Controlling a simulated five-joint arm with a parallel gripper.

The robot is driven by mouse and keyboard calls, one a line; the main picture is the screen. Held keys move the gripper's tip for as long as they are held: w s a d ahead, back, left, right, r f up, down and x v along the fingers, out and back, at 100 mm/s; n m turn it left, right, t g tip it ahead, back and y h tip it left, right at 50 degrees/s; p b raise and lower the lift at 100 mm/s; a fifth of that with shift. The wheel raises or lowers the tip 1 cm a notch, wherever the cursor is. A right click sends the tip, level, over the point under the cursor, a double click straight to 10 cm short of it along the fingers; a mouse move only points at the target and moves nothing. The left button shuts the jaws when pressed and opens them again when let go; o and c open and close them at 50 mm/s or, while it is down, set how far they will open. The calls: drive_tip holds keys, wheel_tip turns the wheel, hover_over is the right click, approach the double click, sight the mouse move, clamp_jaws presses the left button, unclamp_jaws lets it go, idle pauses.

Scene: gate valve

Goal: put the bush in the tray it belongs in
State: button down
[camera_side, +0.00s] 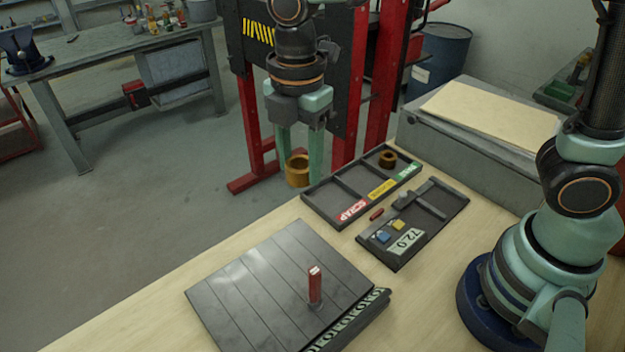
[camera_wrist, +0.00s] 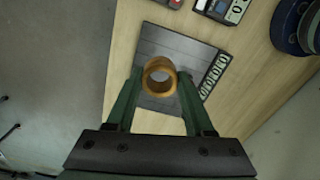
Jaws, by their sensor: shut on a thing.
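My gripper (camera_side: 300,168) is shut on a bronze, ring-shaped bush (camera_side: 298,178) and holds it in the air, left of and above the tray. The bush (camera_wrist: 160,91) also shows between the two green fingers in the wrist view, with its open bore towards the camera. The dark tray (camera_side: 327,200) has three compartments in a row. Its labels are a red SCRAP label (camera_side: 353,211), a yellow label (camera_side: 381,189) and a green label (camera_side: 407,170). The yellow and green wording is too small to read. Another bronze bush (camera_side: 388,158) stands in the green-labelled compartment.
A gauge fixture (camera_side: 430,215) reading 72.0, with blue and yellow buttons, stands right of the tray. A dark slatted plate (camera_side: 270,285) with an upright red-handled peg (camera_side: 315,288) lies at the front. A grey box (camera_side: 480,130) stands behind. Bare wood lies between plate and tray.

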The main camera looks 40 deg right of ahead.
wheel_tip(320, 180, up, 3)
hover_over(332, 200)
wheel_tip(332, 200, down, 16)
drive_tip(key=shift+s+f, duration=0.1)
drive_tip(key=shift+f, duration=2.4)
drive_tip(key=shift+c, duration=1.4)
unclamp_jaws()
drive_tip(key=shift+f, duration=0.15)
